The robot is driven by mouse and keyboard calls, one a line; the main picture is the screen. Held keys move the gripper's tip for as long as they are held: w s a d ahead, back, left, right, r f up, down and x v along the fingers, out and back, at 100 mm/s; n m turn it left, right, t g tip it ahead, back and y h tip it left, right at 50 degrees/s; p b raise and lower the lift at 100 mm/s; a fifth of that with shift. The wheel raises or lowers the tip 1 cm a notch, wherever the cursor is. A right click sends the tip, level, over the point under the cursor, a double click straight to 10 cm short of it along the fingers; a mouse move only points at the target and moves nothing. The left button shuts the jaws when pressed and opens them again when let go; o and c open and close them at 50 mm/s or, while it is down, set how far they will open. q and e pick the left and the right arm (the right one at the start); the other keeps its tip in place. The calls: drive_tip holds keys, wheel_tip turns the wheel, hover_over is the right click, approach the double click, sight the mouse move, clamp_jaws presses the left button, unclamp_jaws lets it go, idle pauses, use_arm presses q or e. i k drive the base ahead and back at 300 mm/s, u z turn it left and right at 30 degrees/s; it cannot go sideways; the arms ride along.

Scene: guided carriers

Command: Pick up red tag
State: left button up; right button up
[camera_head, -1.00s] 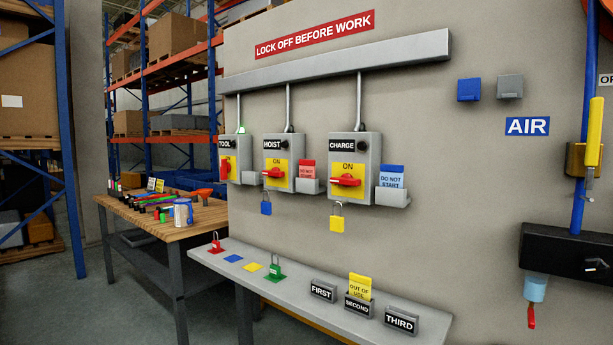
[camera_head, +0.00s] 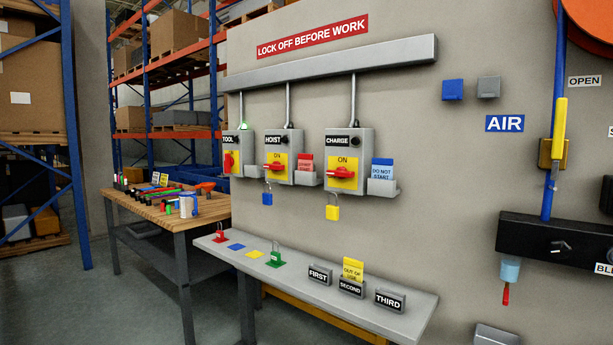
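The red tag (camera_head: 305,165) stands in the grey holder (camera_head: 307,179) on the right side of the HOIST switch box (camera_head: 284,144). Its lower part is hidden by the holder. A blue DO NOT START tag (camera_head: 382,171) stands in the holder beside the CHARGE box (camera_head: 348,145). A yellow OUT OF USE tag (camera_head: 353,270) stands in the SECOND holder (camera_head: 351,288) on the shelf. Neither of my grippers shows in the head view.
A grey shelf (camera_head: 325,300) along the wall carries a red padlock (camera_head: 220,236), a green padlock (camera_head: 276,257) and FIRST (camera_head: 319,275) and THIRD (camera_head: 389,299) holders. A wooden workbench (camera_head: 150,212) with tools stands at left. A black air unit (camera_head: 550,243) juts out at right.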

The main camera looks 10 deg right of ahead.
sight(305, 160)
drive_tip(key=u, duration=0.6)
drive_tip(key=i, duration=1.25)
drive_tip(key=z, duration=1)
drive_tip(key=i, duration=0.7)
drive_tip(key=z, duration=0.8)
